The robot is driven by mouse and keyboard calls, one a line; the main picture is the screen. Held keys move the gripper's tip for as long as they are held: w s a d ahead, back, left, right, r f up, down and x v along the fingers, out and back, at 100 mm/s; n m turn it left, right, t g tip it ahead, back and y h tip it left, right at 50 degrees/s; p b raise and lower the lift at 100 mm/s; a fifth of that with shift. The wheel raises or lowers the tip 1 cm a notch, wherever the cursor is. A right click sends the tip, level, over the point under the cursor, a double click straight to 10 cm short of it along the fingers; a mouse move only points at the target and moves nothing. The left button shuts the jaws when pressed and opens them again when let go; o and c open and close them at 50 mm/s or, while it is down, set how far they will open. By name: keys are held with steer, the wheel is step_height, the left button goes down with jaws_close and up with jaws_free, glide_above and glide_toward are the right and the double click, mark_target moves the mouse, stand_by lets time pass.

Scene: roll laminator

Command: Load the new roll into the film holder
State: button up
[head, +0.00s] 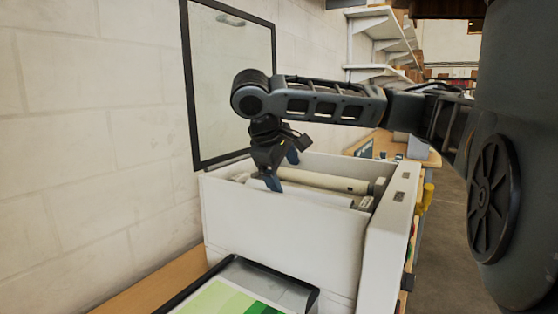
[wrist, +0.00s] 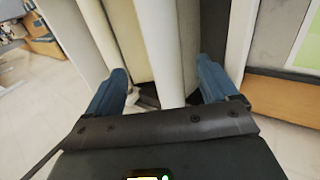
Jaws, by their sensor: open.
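The white laminator (head: 275,230) stands open at the top. A cream roll (head: 325,180) lies across its inside, and a paler white roll (head: 325,198) lies in front of it. My gripper (head: 282,171) points down into the opening near its left end, with blue fingers apart. In the wrist view, the white roll (wrist: 163,45) runs between the two open fingers, and the cream roll (wrist: 128,38) is beside it to the left. I cannot tell whether the fingers touch the white roll. The film holder's seats and the roll ends under my gripper are hidden.
The laminator's front wall and thick right end panel (head: 388,225) rise around the opening. A tray with a green sheet (head: 225,298) is in front. A dark-framed panel (head: 232,75) is on the wall behind. Shelves (head: 380,40) stand beyond at the back right.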

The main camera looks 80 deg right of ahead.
steer(key=shift+v, duration=1.95)
